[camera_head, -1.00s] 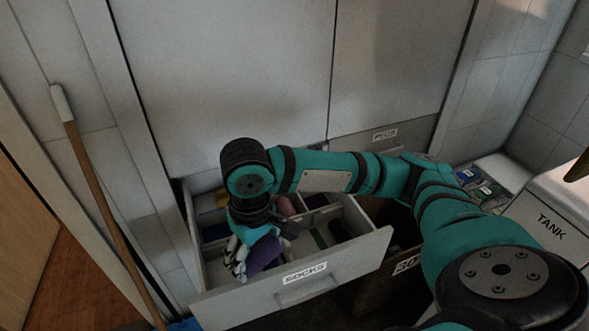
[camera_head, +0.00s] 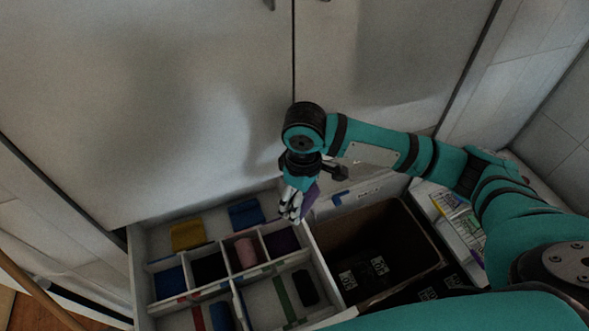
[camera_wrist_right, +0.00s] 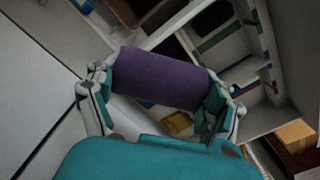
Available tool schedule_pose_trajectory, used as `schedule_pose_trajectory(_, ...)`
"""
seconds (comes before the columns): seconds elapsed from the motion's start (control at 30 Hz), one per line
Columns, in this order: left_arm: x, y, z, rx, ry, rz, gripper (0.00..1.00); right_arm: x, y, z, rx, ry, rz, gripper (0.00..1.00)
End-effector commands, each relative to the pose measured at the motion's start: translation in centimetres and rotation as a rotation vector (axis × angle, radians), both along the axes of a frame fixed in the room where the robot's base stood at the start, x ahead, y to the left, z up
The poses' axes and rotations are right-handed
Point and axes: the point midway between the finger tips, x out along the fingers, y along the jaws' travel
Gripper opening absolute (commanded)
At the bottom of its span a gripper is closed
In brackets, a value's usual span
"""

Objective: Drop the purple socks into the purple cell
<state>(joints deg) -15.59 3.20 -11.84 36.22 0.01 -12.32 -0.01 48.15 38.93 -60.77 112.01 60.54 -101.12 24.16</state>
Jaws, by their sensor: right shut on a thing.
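The purple socks (camera_wrist_right: 160,77), a rolled bundle, are held between both fingers of my right gripper (camera_wrist_right: 160,88) in the right wrist view. In the head view, my right gripper (camera_head: 297,204) is shut on them, and the socks (camera_head: 311,202) show partly behind the fingers. The gripper hangs above the right back part of the open drawer (camera_head: 141,261). A small cell with a dark purple inside (camera_head: 283,242) lies below and slightly left of the gripper, at the right end of the row of cells. My left gripper is not in view.
The cell beside it holds a pink roll (camera_head: 246,253). Yellow (camera_head: 187,235) and blue (camera_head: 245,213) pieces lie in the back compartment.

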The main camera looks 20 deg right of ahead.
Motion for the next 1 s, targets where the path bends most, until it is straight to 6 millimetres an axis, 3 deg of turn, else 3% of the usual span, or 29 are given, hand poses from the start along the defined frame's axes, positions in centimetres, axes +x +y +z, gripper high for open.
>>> schedule_pose_trajectory(0.03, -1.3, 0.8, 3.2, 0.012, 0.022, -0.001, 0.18, 0.5, 0.6, 1.5, 0.002, 0.007, 0.1, 0.5)
schedule_pose_trajectory(0.1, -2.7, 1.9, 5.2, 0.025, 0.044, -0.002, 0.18, 1.2, 1.0, 1.3, 0.004, 0.007, 0.257, 0.5)
schedule_pose_trajectory(0.27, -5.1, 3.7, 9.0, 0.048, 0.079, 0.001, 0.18, 2.2, 1.8, 0.4, 0.005, 0.005, 0.586, 0.5)
schedule_pose_trajectory(0.4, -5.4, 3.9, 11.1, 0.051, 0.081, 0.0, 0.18, 2.4, 2.2, -0.5, 0.007, 0.002, 0.799, 0.5)
schedule_pose_trajectory(0.57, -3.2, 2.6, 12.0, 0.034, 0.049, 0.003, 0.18, 2.5, 2.4, -1.3, 0.006, -0.002, 0.925, 0.5)
schedule_pose_trajectory(0.7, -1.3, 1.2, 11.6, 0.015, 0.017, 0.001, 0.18, 2.5, 2.4, -2.0, 0.007, -0.004, 0.951, 0.5)
schedule_pose_trajectory(1.0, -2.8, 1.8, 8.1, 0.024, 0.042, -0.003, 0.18, 2.5, 2.4, -4.8, 0.006, -0.004, 0.949, 0.5)
